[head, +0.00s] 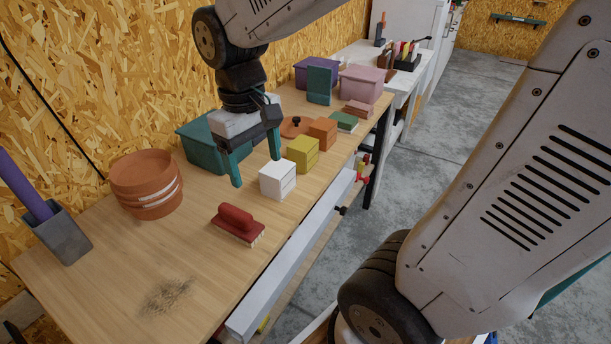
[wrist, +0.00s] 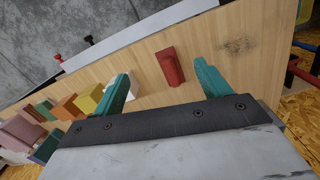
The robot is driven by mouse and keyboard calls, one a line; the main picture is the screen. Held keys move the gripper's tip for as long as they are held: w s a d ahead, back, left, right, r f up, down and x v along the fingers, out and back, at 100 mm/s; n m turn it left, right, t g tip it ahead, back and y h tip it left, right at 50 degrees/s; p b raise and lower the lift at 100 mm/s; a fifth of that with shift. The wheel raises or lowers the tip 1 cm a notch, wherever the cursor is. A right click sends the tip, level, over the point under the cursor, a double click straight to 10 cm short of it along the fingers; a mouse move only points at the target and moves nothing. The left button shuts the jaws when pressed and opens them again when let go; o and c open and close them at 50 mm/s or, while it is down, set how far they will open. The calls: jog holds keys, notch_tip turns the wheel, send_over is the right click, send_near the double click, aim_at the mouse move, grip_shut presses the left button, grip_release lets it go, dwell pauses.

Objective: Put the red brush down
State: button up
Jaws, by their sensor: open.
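The red brush (head: 238,225) lies on the plank bench (head: 100,270) near its front edge, bristles down. In the wrist view the brush (wrist: 170,66) shows between and beyond the two teal fingertips, apart from them. My gripper (head: 256,172) is open and empty above the bench, behind the white block and up from the brush. The wrist view shows the gripper's fingers (wrist: 164,88) spread wide with nothing between them.
A white block (head: 278,180), a yellow block (head: 303,153) and an orange block (head: 323,133) stand right of the brush. Stacked terracotta pots (head: 146,185) and a grey holder (head: 62,237) stand left. A teal bin (head: 203,146) is behind my gripper. A dark smudge (head: 167,296) marks bare bench at front left.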

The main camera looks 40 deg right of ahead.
jog(key=s+d+r+m+t, duration=0.1)
jog(key=s+r+t, duration=0.1)
jog(key=s, duration=1)
jog(key=shift+s+r+m, duration=0.2)
jog(key=shift+r+m, duration=0.1)
jog(key=shift+r, duration=0.05)
jog(key=shift+o, duration=0.4)
